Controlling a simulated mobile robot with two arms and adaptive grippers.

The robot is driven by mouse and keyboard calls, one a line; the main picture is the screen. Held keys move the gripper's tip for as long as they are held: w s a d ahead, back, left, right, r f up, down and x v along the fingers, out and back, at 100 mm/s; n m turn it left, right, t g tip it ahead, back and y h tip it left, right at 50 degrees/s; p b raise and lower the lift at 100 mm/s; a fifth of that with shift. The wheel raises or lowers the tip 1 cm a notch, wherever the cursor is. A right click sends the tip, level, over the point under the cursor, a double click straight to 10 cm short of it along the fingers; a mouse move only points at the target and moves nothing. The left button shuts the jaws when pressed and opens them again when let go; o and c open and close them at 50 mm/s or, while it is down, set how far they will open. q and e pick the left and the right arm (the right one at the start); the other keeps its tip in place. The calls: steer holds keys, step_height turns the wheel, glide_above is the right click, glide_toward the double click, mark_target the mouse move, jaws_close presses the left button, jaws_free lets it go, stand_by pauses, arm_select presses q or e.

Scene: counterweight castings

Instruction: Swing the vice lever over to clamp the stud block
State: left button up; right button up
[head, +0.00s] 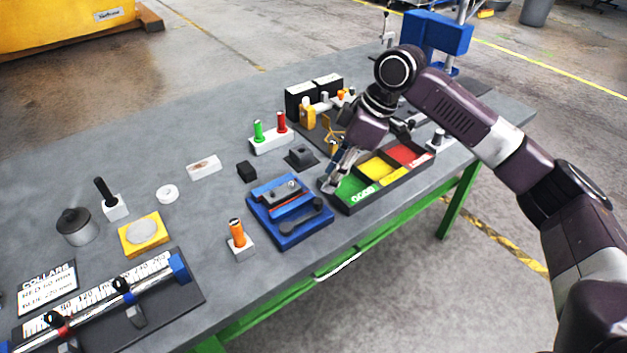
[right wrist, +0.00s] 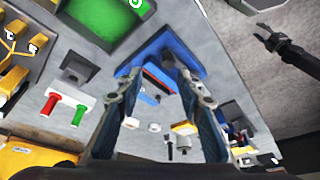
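The blue vice (head: 262,222) stands near the table's front edge. Its dark lever (head: 303,219) lies across the front part of its base. A dark block with a reddish strip, seemingly the stud block (head: 280,194), sits at the rear of the vice; I cannot tell how tightly it is held. My right gripper (head: 334,181) is open and empty, just right of the vice, above the green end of the tray. In the right wrist view the vice (right wrist: 178,48) shows beyond its parted fingers. A dark gripper, seemingly my left one (right wrist: 266,38), shows there, small, over the floor.
The tray (head: 380,198) with green, yellow and red compartments is right of the vice. An orange-handled peg (head: 237,233) stands left of it. Behind are a small black block (head: 247,171), a dark fixture (head: 301,156) and a white stand (head: 270,142) with green and red pegs.

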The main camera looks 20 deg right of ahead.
mark_target(318, 200)
steer(key=f, duration=0.1)
steer(key=s+a+f, duration=0.1)
steer(key=a+f+p, duration=0.1)
steer(key=shift+s+f, duration=0.2)
steer(key=shift+f, duration=0.05)
steer(key=shift+w+a+f, duration=0.15)
steer(key=shift+w+f, duration=0.15)
steer(key=shift+f, duration=0.25)
steer(key=shift+w+a+f, duration=0.15)
steer(key=shift+w+f, duration=0.1)
steer(key=shift+f, duration=0.3)
steer(key=shift+a+f, duration=0.1)
steer(key=shift+f, duration=0.2)
jaws_close()
arm_select(q)
steer(key=shift+g, duration=0.3)
steer(key=s, duration=0.2)
steer(key=s+r, duration=0.1)
steer(key=s, duration=0.2)
steer(key=shift+s+a+r, duration=0.1)
steer(key=shift+s, duration=0.1)
steer(key=shift+w, duration=0.15)
